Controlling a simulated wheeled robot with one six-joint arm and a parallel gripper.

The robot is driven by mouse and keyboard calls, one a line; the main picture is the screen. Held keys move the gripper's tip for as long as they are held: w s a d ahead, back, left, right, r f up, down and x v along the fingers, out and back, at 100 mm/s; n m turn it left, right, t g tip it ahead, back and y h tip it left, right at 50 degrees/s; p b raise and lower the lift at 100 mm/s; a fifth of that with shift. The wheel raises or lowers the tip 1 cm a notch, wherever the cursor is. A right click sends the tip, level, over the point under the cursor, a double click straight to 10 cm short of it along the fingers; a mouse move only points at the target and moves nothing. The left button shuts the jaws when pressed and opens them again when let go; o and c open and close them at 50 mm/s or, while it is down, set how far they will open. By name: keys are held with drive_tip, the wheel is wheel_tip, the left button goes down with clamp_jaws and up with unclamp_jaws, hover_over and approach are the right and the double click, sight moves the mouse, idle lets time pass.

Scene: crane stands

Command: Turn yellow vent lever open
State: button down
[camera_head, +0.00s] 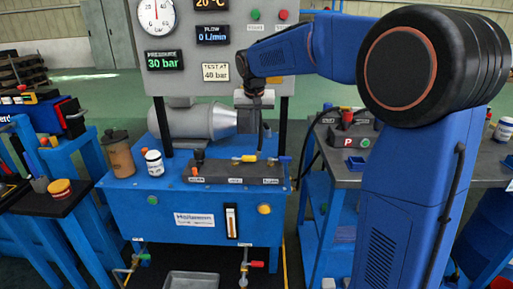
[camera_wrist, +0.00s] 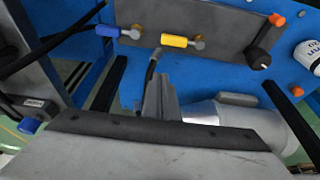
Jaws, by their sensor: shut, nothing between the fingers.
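The yellow vent lever (camera_head: 246,158) lies level on top of the dark valve block (camera_head: 215,171), roughly along its length. In the wrist view the yellow lever (camera_wrist: 174,41) points left from its pale round pivot. My gripper (camera_head: 257,108) hangs above and behind the block, in front of the gauge panel. In the wrist view my gripper (camera_wrist: 160,92) shows shut and empty, with its fingers close together. The lever lies beyond the fingertips, apart from them. A blue lever (camera_wrist: 107,31) and a black lever with an orange end (camera_wrist: 265,40) are on the same block.
A grey motor (camera_head: 195,121) lies behind the block, under the gauge panel (camera_head: 215,35). A white jar (camera_head: 154,163) and a brown jug (camera_head: 118,153) stand left of the block. Panel posts rise beside the gripper. The space directly above the levers looks clear.

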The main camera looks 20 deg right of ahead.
sight(244, 160)
drive_tip(key=shift+w+a+f, duration=0.1)
drive_tip(key=shift+w+f, duration=0.05)
drive_tip(key=shift+f, duration=2.3)
drive_tip(key=shift+w+a+f, duration=0.1)
drive_tip(key=shift+f, duration=2.3)
